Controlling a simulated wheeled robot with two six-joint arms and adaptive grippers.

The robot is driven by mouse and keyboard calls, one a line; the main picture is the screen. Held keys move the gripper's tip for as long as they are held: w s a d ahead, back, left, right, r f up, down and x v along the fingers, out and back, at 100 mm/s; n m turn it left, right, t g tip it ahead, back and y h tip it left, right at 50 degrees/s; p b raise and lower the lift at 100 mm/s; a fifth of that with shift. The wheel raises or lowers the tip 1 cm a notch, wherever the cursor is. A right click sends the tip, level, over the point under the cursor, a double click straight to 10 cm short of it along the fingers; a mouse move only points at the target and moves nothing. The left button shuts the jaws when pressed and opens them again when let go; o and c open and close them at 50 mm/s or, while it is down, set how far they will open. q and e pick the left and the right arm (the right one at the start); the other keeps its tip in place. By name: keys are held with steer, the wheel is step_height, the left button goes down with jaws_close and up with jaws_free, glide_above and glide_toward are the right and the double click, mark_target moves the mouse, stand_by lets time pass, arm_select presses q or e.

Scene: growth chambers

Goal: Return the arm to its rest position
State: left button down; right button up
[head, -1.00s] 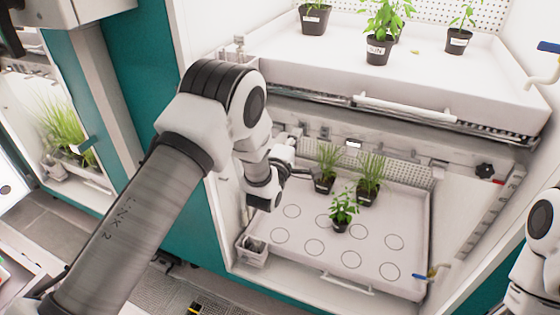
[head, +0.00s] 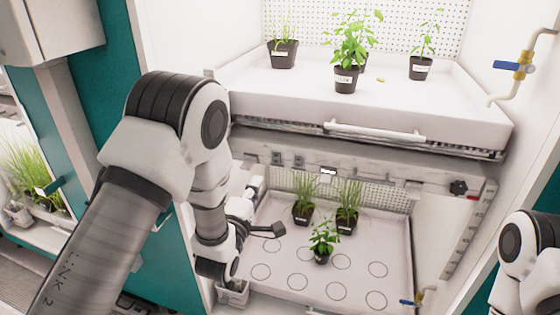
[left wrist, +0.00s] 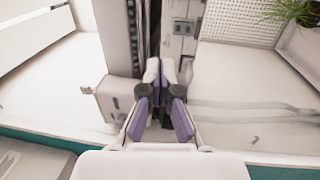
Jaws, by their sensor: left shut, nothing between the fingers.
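My left arm comes in from the left in the head view, bent at a large white and black joint. Its wrist hangs down at the left side of the lower chamber compartment. My left gripper (head: 257,184) is small and partly hidden there, left of the potted grasses. In the left wrist view its purple and white fingers (left wrist: 167,70) are together with nothing between them. They point toward a pale wall with a dark slotted strip. Of my right arm only white links show at the right edge of the head view; its gripper is out of view.
The lower tray (head: 385,258) holds two grass pots (head: 347,222) and a leafy plant (head: 322,250), right of my wrist. The upper tray (head: 450,125) with several potted plants overhangs it. A small bin (head: 233,293) stands below my wrist. A blue-handled tap (head: 513,67) is at upper right.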

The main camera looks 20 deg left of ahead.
arm_select(q)
steer(key=s+a+f+m+g+y, duration=0.15)
steer(key=s+f+g, duration=0.5)
steer(key=f, duration=0.65)
steer(key=s+a+f+m+g+h, duration=0.1)
steer(key=s+a+f+g, duration=0.15)
steer(key=s+f, duration=0.85)
steer(key=s+f+m+g, duration=0.4)
steer(key=s+m, duration=0.3)
steer(key=s, duration=0.3)
steer(key=s+f+m+g, duration=0.5)
steer(key=s+m+g, duration=0.1)
steer(key=s, duration=0.4)
steer(key=shift+d+f+m+g, duration=0.2)
steer(key=shift+d+m+g, duration=0.1)
steer(key=shift+m, duration=0.55)
